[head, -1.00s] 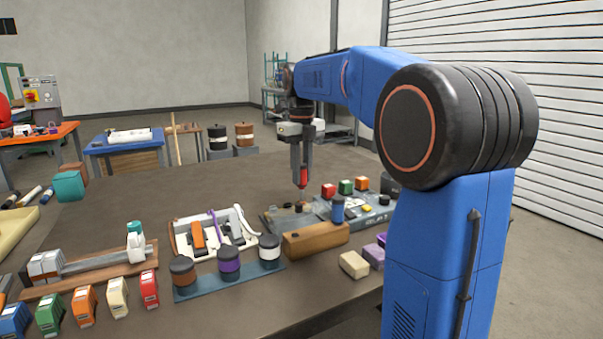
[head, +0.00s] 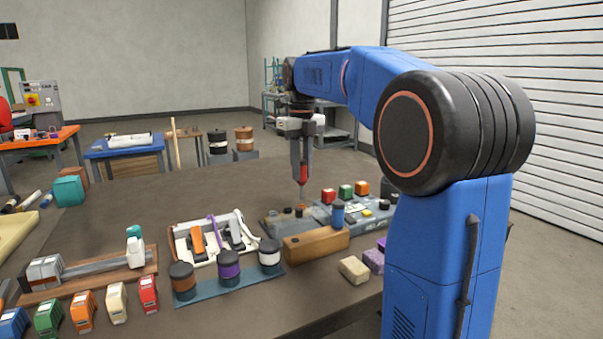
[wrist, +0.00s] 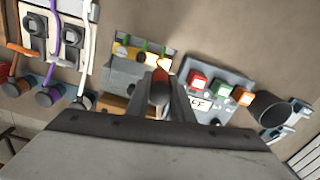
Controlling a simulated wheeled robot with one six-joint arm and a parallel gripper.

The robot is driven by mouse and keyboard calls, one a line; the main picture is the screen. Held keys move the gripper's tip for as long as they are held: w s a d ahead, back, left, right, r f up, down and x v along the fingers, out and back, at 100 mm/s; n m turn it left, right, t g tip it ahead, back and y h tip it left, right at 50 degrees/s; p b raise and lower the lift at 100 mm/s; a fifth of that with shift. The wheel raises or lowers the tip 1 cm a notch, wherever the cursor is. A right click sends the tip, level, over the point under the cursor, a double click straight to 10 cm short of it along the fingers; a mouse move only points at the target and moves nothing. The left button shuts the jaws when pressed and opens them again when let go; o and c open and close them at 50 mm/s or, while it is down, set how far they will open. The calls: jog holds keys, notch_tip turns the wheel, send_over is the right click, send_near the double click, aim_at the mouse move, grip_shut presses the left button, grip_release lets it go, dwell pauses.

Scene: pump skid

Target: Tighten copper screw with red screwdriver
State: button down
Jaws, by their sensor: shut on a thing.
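My gripper (head: 302,178) points straight down and is shut on the red screwdriver (head: 303,173), whose red handle shows between the fingers. Its tip points down at the grey block (head: 272,223) behind the wooden block.
A panel with red, green and orange blocks (head: 346,192) is at right. Several spools (head: 228,270) stand left of the wooden block. The table's far left middle is clear.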

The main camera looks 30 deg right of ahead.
jog(key=shift+r, duration=1.15)
